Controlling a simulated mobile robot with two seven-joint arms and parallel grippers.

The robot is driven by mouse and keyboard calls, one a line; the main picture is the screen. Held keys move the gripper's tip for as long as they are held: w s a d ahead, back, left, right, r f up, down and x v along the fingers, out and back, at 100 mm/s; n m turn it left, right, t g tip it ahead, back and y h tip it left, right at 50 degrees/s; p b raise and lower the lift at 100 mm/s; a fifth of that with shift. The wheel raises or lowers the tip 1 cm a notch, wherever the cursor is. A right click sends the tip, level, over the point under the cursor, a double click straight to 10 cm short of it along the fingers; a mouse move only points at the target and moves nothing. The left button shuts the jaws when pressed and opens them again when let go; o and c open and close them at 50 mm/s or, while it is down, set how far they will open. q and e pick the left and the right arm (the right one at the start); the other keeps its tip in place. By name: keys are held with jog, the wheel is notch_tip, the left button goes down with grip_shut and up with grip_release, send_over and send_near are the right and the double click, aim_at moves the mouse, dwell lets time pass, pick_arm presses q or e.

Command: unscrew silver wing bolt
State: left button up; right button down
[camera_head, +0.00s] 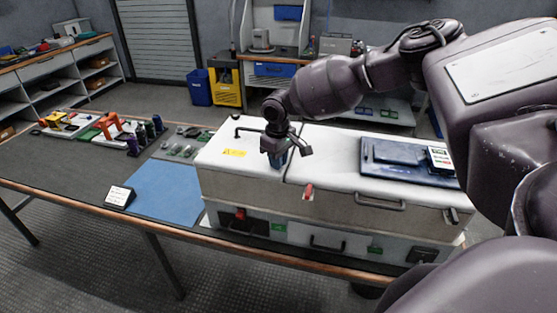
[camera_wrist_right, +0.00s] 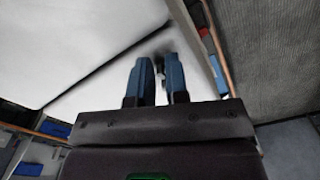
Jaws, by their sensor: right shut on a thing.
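My right gripper (camera_head: 279,160) is over the front left part of the white cabinet's top (camera_head: 325,155), its blue fingers pointing down. In the right wrist view its two blue fingers (camera_wrist_right: 160,72) are close together with a narrow gap. A small grey piece, the silver wing bolt (camera_wrist_right: 160,64), shows between the fingers, which are shut on it. Its shape is mostly hidden, and in the head view the gripper covers it. My left gripper is in neither view.
A dark blue case (camera_head: 405,162) lies on the cabinet's right side. A blue mat (camera_head: 165,190) lies clear on the bench to the left, beside a small sign (camera_head: 119,196).

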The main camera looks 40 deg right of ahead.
jog(key=shift+f, duration=0.1)
jog(key=shift+d+n, duration=0.1)
jog(key=shift+n, duration=1)
jog(key=c, duration=1.2)
grip_release()
jog(key=shift+r, duration=0.25)
pick_arm(q)
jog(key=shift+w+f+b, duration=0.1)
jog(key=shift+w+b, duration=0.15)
jog(key=shift+b, duration=0.25)
pick_arm(e)
notch_tip(320, 180, up, 11)
jog(key=shift+f, duration=0.2)
